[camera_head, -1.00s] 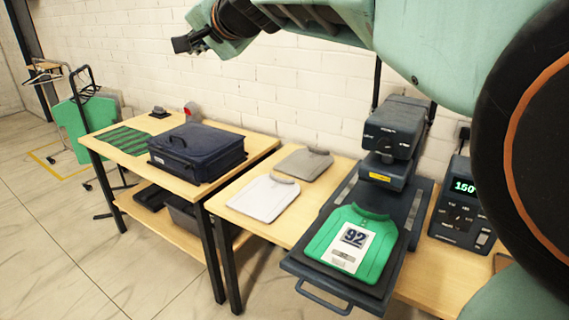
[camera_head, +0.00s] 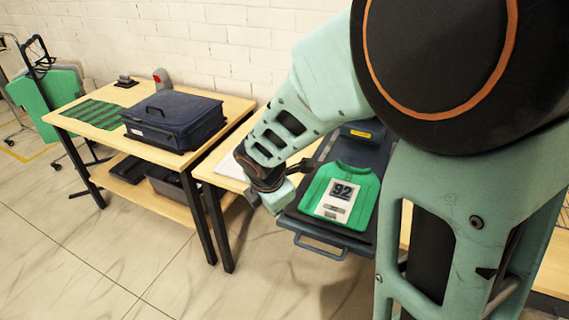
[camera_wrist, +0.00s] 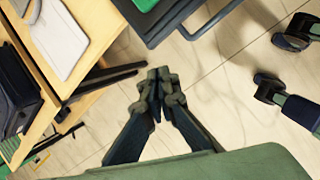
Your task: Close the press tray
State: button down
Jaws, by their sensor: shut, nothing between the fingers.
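The press tray (camera_head: 368,236) is pulled out over the front of the table. A green shirt with a white "92" panel (camera_head: 340,197) lies on it. The tray's handle bar (camera_head: 318,247) sticks out at its front; part of it also shows at the top of the wrist view (camera_wrist: 213,22). My gripper (camera_wrist: 157,76) is shut and empty, pointing at the floor. It hangs in front of the table, apart from the tray and to its left in the head view, where its fingers are hard to make out. My arm hides most of the press.
A second table (camera_head: 98,145) at left bears a dark blue bag (camera_head: 172,120) and a green striped mat (camera_head: 100,112). A pale folded shirt (camera_wrist: 60,38) lies on the press table (camera_wrist: 104,50). The floor (camera_head: 150,260) in front of the tables is clear.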

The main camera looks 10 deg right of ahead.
aim_at(301, 231)
jog(key=s+d+f+n+h, duration=0.1)
jog(key=s+d+f+n, duration=0.2)
jog(key=s+n, duration=0.15)
jog(key=shift+n+g, duration=0.3)
jog(key=shift+n, duration=0.25)
jog(key=x, duration=0.3)
jog(key=w+d+b+x, duration=0.1)
jog(key=x, duration=0.3)
jog(key=w+r+b+x, duration=0.1)
jog(key=x, duration=0.3)
jog(key=shift+d+f, duration=0.15)
jog(key=shift+d, duration=0.15)
jog(key=shift+w+d, duration=0.25)
jog(key=shift+w, duration=0.2)
